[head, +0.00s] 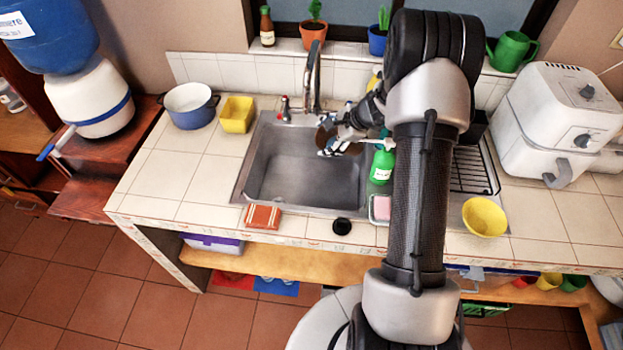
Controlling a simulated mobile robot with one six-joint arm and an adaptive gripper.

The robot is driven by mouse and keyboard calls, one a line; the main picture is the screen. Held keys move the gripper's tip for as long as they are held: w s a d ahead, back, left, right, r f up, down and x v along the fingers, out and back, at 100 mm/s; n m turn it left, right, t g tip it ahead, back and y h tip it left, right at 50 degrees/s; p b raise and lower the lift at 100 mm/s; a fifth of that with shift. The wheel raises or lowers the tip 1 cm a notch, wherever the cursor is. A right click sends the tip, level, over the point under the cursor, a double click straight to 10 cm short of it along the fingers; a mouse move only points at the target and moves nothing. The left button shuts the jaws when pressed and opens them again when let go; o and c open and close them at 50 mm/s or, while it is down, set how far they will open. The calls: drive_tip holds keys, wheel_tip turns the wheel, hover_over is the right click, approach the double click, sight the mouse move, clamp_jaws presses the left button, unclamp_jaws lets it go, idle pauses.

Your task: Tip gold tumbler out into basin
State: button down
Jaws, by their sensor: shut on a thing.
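The steel basin (290,180) is set in the white tiled counter and looks empty in its visible part. My gripper (330,146) is over the basin's right back part, near the tap. It is shut on a brownish thing (326,136), which appears to be the gold tumbler. The fingers and wrist hide most of it, so its tilt and contents cannot be made out. My arm covers the area to the right of the basin.
The tap (313,75) rises behind the basin, close to my gripper. A green bottle (382,165) stands at the basin's right edge. A blue pot (190,106) and yellow container (236,114) stand left. A yellow bowl (485,217) sits right. The left counter is mostly clear.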

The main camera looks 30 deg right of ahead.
drive_tip(key=shift+a+f+h+b, duration=0.1)
drive_tip(key=shift+f+h+b, duration=0.5)
drive_tip(key=shift+b, duration=0.35)
drive_tip(key=f+h+b, duration=0.1)
drive_tip(key=b, duration=0.2)
drive_tip(key=f+n+h+b, duration=0.1)
drive_tip(key=f+b, duration=0.1)
drive_tip(key=b, duration=0.2)
drive_tip(key=a+f+h+b, duration=0.1)
drive_tip(key=b, duration=0.2)
drive_tip(key=shift+f+b, duration=0.3)
drive_tip(key=shift+f, duration=0.05)
drive_tip(key=shift+s+a+f+n+h+b, duration=0.1)
drive_tip(key=shift+a+f+n+h+b, duration=0.6)
drive_tip(key=shift+b, duration=1)
drive_tip(key=shift+a+r+t+h, duration=0.2)
drive_tip(key=shift+a+t+h, duration=0.25)
drive_tip(key=shift+h, duration=0.65)
drive_tip(key=shift+d, duration=0.1)
